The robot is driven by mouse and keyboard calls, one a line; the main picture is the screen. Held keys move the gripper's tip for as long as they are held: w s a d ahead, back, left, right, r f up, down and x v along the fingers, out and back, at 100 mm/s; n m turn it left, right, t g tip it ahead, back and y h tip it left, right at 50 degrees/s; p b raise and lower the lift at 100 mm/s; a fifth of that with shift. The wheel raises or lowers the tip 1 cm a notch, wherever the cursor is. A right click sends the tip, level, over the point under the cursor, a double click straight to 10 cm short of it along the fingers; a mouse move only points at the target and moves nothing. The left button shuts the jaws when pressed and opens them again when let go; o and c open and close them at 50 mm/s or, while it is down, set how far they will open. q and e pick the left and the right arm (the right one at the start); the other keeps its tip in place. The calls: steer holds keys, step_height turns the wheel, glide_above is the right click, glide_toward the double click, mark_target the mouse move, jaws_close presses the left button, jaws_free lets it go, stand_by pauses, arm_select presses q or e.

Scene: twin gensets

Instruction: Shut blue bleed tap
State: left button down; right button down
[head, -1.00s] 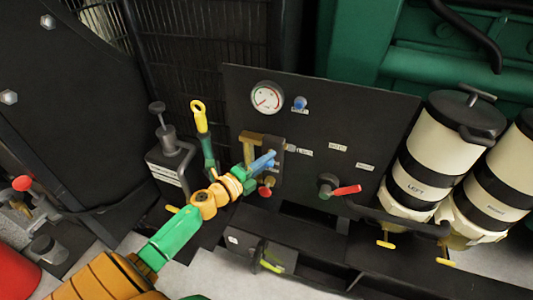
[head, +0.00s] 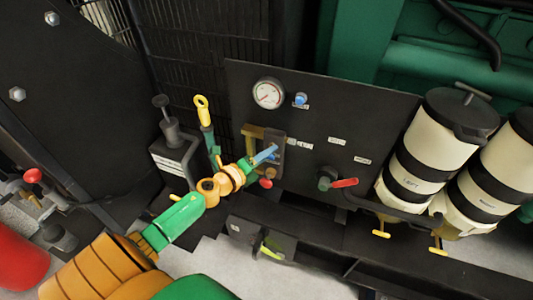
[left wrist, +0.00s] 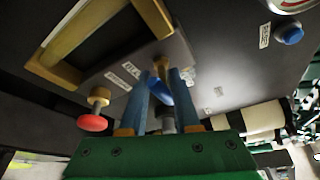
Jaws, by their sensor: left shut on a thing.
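The blue bleed tap (left wrist: 157,91) shows in the left wrist view as a blue lever between the two blue fingers of my left gripper (left wrist: 160,84). The fingers are shut on it, in front of the black panel (head: 385,120). In the head view the left gripper (head: 265,155) reaches the panel from the lower left, and its fingers largely hide the tap. I cannot tell the tap's exact angle. My right gripper is not in view.
A brass-coloured frame (left wrist: 48,66) and a red knob (head: 266,183) are close to the gripper. A gauge (head: 268,93), a blue button (head: 300,98) and a red-handled valve (head: 343,183) are also on the panel. Cream canisters (head: 428,150) stand at right.

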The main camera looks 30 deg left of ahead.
arm_select(q)
steer(key=shift+s+d+f, duration=0.1)
steer(key=shift+s+f, duration=0.05)
steer(key=shift+f, duration=0.2)
steer(key=c, duration=0.8)
jaws_free()
steer(key=shift+o, duration=0.3)
steer(key=shift+w+r, duration=0.1)
steer(key=shift+w, duration=0.2)
steer(key=d+v, duration=0.1)
steer(key=v, duration=0.6)
steer(key=shift+a, duration=0.45)
steer(key=s+f+n+g+y, duration=0.1)
steer(key=s+f+n+g, duration=0.3)
steer(key=f, duration=0.5)
steer(key=s+f+n+g+y, duration=0.1)
steer(key=s+f+n+y, duration=0.1)
steer(key=s+f+n, duration=0.55)
steer(key=s+f+n+g+y, duration=0.1)
steer(key=s+f+n+g, duration=0.15)
steer(key=f, duration=0.75)
steer(key=s+d+f+n+g+h, duration=0.1)
steer(key=s+d+f+n+g, duration=0.2)
steer(key=s, duration=0.6)
steer(key=s+d+f+n+g+h, duration=0.1)
steer(key=s+d+f+n+g, duration=0.3)
steer(key=s+d+f, duration=0.3)
steer(key=s+d+n, duration=0.1)
steer(key=s, duration=0.2)
steer(key=shift+d, duration=0.3)
